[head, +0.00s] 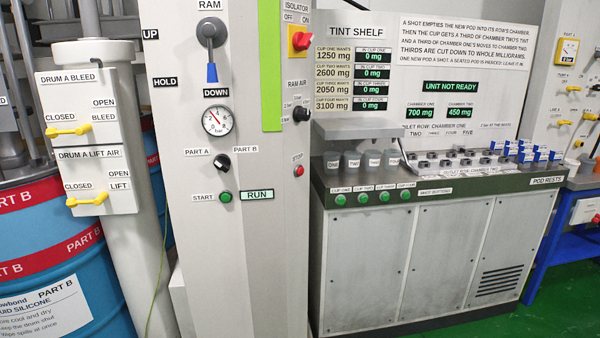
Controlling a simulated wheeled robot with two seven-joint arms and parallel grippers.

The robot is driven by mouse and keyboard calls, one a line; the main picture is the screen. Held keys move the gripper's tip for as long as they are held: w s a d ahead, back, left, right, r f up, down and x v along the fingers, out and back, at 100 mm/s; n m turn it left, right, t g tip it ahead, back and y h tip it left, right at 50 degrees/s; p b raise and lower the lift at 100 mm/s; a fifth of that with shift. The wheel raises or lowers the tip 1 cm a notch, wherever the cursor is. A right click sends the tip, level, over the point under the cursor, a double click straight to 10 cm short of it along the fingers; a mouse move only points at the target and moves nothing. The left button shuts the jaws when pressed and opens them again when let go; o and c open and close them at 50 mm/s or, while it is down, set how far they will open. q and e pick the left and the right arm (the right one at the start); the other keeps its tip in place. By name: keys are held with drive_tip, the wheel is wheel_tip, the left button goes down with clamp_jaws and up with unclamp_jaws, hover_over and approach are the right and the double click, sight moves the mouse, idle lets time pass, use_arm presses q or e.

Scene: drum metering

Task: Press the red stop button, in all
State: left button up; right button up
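The red stop button (299,171) is a small round red button on the right part of the grey column front, under a label reading STOP. A green START button (225,197) sits lower left of it, next to a display reading RUN (257,195). Nothing covers the stop button. Neither of my grippers shows in the head view.
The column (240,270) also carries a ram lever (211,45), a gauge (217,121), a part selector (221,162) and a red-yellow isolator (301,41). The tint shelf cabinet (365,265) stands to the right, its display reading UNIT NOT READY. Blue drums (60,265) stand left.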

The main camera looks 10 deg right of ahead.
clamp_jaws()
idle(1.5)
